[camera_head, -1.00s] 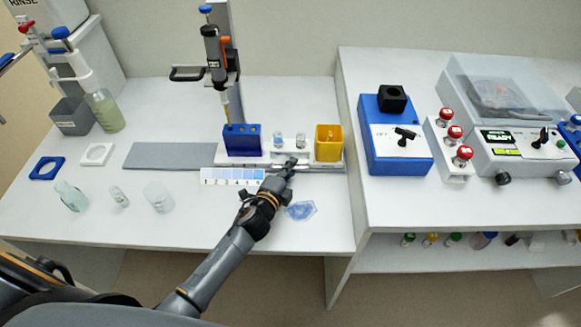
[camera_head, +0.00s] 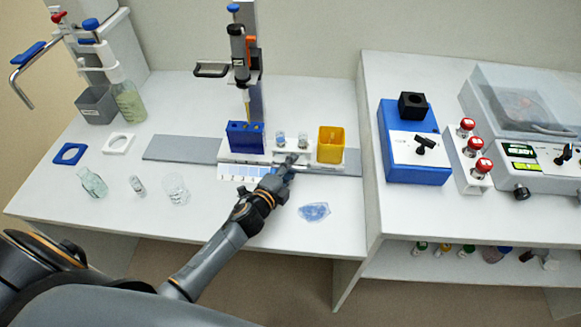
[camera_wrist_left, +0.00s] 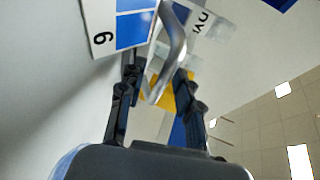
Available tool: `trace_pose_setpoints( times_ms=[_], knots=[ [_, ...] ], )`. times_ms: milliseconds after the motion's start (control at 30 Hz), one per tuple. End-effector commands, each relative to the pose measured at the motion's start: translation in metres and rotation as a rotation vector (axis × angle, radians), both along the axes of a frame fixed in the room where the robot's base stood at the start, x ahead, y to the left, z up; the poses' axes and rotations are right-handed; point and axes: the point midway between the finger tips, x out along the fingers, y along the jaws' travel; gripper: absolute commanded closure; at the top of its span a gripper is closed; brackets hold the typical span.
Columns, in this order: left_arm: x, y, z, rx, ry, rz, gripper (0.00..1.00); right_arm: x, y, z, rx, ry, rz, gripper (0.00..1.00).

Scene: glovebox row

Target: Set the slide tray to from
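The slide tray (camera_head: 238,158) is a white carriage on a grey rail (camera_head: 183,148). It carries a blue block (camera_head: 245,138), two small vials and a yellow bin (camera_head: 331,145). In the head view the blue block stands under the pipette (camera_head: 241,60). My left gripper (camera_head: 287,165) is at the tray's front. In the left wrist view, the left gripper (camera_wrist_left: 158,72) has its fingers drawn in on either side of the bent metal tray handle (camera_wrist_left: 176,42); its finger contact is partly hidden. A blue-and-white scale strip (camera_head: 240,172) lies before the tray, partly behind my gripper. My right gripper is not in view.
A blue film-like patch (camera_head: 314,211) lies right of my forearm. A taller bench with a blue device (camera_head: 415,160) stands at the right.

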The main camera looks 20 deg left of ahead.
Motion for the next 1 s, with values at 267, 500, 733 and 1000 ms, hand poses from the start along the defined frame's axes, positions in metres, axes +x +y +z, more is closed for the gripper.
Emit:
trace_pose_setpoints(
  times_ms=[267,500,733,1000],
  knots=[
    [-0.025,0.003,0.004,0.0,0.002,0.0,0.66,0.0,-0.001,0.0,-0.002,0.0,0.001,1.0],
    [-0.076,0.009,0.014,-0.001,0.002,0.0,0.66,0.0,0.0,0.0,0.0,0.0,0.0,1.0],
    [-0.109,0.013,0.021,-0.001,0.001,0.0,0.66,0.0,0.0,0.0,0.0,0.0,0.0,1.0],
    [-0.117,0.014,0.023,0.0,-0.001,0.0,0.66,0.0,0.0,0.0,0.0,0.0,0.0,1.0]
  ],
)
